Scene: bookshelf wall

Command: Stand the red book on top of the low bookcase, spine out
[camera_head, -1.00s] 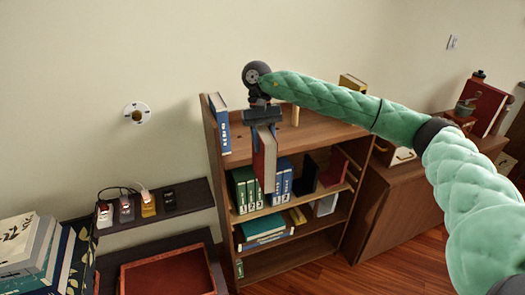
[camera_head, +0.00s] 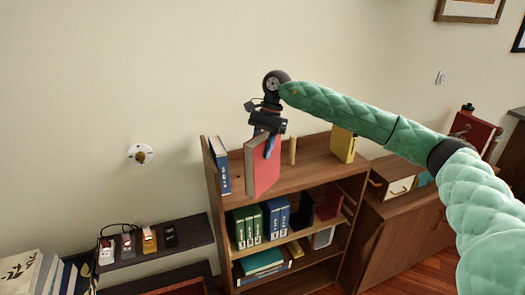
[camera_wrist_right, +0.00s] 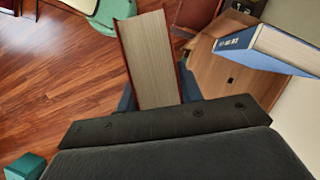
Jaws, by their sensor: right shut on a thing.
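The red book (camera_head: 262,168) hangs upright from my right gripper (camera_head: 268,132) in the head view, in front of and above the low bookcase's top (camera_head: 305,170). My right gripper is shut on its upper edge. In the right wrist view the book (camera_wrist_right: 151,58) shows its pale page edge between the fingers, with red covers on both sides. Whether its lower edge touches the bookcase top cannot be told. My left gripper is not in view.
A blue book (camera_head: 220,165) stands at the left end of the bookcase top, also in the wrist view (camera_wrist_right: 262,45). A wooden peg (camera_head: 292,150) and a yellow book (camera_head: 343,144) stand to the right. Shelves below hold binders.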

